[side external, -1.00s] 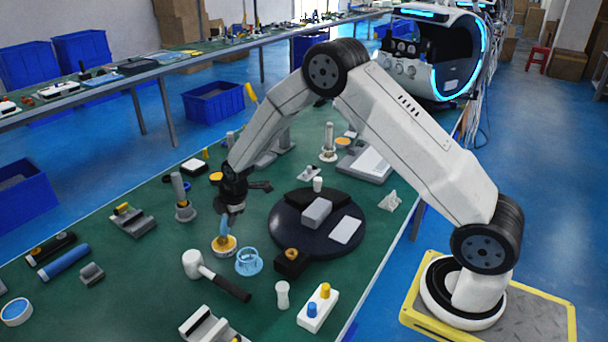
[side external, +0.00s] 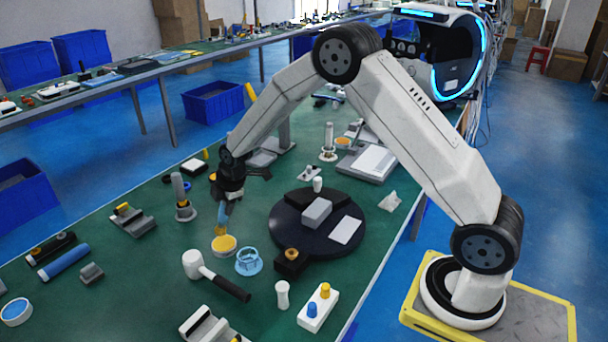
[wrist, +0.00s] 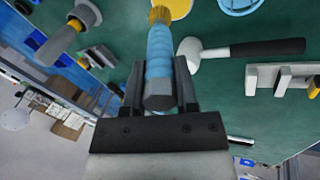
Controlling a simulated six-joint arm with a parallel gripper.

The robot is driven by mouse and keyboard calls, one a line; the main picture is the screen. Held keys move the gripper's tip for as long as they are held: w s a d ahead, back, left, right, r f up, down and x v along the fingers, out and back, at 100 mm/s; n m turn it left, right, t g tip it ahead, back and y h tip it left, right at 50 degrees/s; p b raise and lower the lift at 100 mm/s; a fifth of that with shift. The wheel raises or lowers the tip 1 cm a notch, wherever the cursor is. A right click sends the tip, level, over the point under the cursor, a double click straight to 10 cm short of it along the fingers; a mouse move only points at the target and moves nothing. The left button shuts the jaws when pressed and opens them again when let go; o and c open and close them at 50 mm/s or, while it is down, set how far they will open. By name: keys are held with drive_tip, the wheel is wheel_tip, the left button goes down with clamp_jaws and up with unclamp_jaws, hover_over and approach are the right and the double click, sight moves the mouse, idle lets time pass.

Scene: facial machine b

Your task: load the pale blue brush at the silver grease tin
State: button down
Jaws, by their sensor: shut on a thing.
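My gripper (side external: 229,196) is shut on the pale blue brush (side external: 222,214) and holds it roughly upright, tip down. In the wrist view, the brush's blue handle (wrist: 160,62) sits between the two fingers of my gripper (wrist: 160,90), and its tip is golden yellow. The silver grease tin (side external: 224,245), low and round with yellow grease inside, stands on the green bench right below the brush tip. The tip is at or just above the grease; I cannot tell if they touch. Part of the tin shows at the top of the wrist view (wrist: 182,6).
A light blue ring-shaped holder (side external: 249,262) stands right of the tin, and a mallet (side external: 215,274) lies in front. A dark round turntable (side external: 340,236) with blocks is to the right. A grey upright post (side external: 181,196) stands to the left.

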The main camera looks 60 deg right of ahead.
drive_tip(key=shift+r, duration=1.55)
drive_tip(key=shift+s, duration=0.1)
